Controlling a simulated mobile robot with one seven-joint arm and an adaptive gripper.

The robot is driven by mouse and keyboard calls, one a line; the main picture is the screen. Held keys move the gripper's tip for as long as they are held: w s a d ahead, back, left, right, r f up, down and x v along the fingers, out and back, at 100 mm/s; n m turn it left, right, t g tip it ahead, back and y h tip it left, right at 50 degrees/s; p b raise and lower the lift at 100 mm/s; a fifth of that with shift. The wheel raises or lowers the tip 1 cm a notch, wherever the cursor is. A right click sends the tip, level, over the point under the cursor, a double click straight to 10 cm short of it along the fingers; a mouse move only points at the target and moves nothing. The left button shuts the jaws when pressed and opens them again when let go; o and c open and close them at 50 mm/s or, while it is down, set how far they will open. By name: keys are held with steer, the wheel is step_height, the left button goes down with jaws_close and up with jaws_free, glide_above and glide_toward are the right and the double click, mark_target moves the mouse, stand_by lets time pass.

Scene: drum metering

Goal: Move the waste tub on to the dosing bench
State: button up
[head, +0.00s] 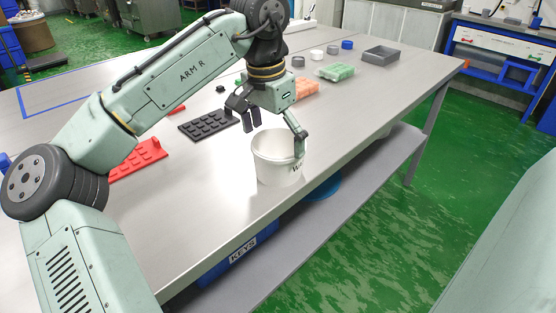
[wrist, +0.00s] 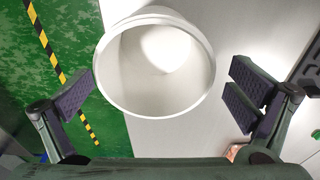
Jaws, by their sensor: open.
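The white tub (head: 276,158) with dark lettering on its side stands upright on a grey metal bench (head: 222,203), near the bench's front edge. Only the start of the lettering shows. In the wrist view the tub (wrist: 155,62) is seen from above, and its inside looks empty. My gripper (head: 270,124) is open above the tub, with one finger on either side of its rim. In the wrist view the fingers of my gripper (wrist: 158,98) stand to the left and right of the tub, with a gap on each side. I cannot tell which bench is the dosing bench.
A black moulded tray (head: 208,124), a red block plate (head: 138,160), orange blocks (head: 305,87), green blocks (head: 335,71) and a grey tray (head: 380,56) lie on the bench. A blue KEYS bin (head: 243,250) sits on the shelf below. Green floor (head: 420,215) is clear at the right.

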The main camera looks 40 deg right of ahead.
steer(key=f, duration=0.2)
steer(key=d+f, duration=0.1)
steer(key=f, duration=0.2)
steer(key=shift+s+d, duration=0.1)
steer(key=shift+s, duration=0.1)
steer(key=shift+c, duration=0.2)
steer(key=c, duration=1.3)
steer(key=shift+r, duration=0.1)
